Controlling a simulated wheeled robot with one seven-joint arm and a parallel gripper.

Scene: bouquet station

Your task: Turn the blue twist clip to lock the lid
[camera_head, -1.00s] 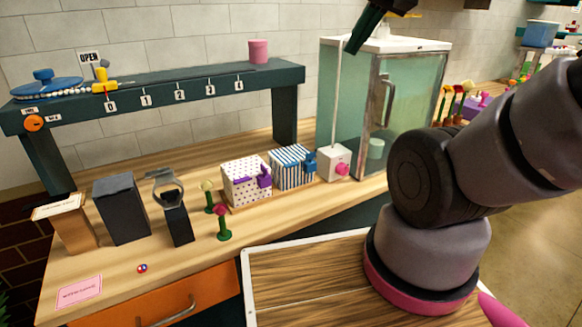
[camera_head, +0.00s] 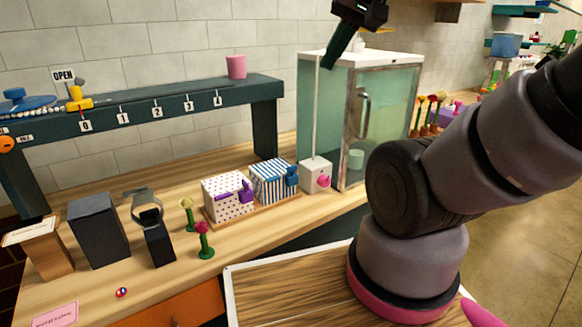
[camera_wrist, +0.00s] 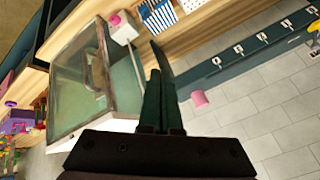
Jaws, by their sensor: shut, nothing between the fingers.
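The blue twist clip (camera_head: 291,175) sits on the right front of a blue-and-white striped box (camera_head: 270,184) on the counter. I cannot tell from its look whether it is turned to lock. A purple clip (camera_head: 246,191) sits on the dotted box (camera_head: 224,198) to its left. My gripper (camera_head: 328,60) is up and to the right, above the left front of the glass cabinet's top, well away from the boxes. In the wrist view its dark fingers (camera_wrist: 155,75) are together with nothing held, and the striped box (camera_wrist: 157,16) shows at the top edge.
The glass cabinet (camera_head: 385,110) stands right of the boxes. A white box with a pink knob (camera_head: 321,179) stands before it. Two flowers (camera_head: 203,240) and a watch stand (camera_head: 155,240) are left. A dark rail shelf (camera_head: 180,108) runs behind. Counter before the boxes is clear.

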